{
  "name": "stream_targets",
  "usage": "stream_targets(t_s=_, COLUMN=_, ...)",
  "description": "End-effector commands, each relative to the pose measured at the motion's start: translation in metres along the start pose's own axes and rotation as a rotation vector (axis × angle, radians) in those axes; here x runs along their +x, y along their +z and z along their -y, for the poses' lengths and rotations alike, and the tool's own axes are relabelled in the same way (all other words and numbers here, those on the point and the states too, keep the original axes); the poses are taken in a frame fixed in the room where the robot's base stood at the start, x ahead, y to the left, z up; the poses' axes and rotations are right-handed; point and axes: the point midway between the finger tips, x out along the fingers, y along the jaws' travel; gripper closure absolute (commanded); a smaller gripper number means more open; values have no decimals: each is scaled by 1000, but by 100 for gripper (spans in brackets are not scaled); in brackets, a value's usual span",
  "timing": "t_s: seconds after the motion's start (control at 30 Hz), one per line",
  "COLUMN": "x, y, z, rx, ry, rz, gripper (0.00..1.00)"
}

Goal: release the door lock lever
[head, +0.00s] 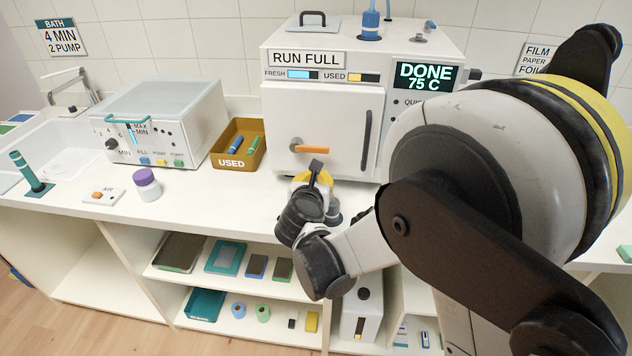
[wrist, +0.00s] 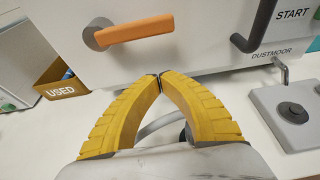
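The door lock lever (head: 312,149) is orange and sits low on the white machine door (head: 330,115). It lies about level, reaching right from a round grey hub. It also shows large in the wrist view as an orange lever (wrist: 137,28). My gripper (wrist: 160,78) has yellow ribbed fingers with their tips together and nothing visible between them. The fingertips are below the lever in the wrist view, apart from it. In the head view my gripper (head: 314,172) is just below the lever, in front of the door. The dark upright door handle (head: 365,140) is at the right.
A display (head: 426,77) reads DONE 75 C. An ochre USED bin (head: 238,146) with pouches stands left of the machine, beside a bath unit (head: 160,120). A grey block with a knob (wrist: 292,112) sits at the right in the wrist view. The front counter is mostly clear.

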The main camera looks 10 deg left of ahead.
Motion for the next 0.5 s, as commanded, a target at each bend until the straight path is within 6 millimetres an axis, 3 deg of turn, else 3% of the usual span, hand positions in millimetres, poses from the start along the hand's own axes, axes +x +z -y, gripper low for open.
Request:
stream_targets(t_s=0.03, x=8, y=0, z=0, rx=1, ry=0, rz=0, gripper=100)
stream_targets(t_s=0.23, x=-5, y=29, z=0, rx=0, ry=1, rz=0, gripper=100)
stream_targets(t_s=0.5, x=-9, y=38, z=0, rx=0, ry=1, rz=0, gripper=100)
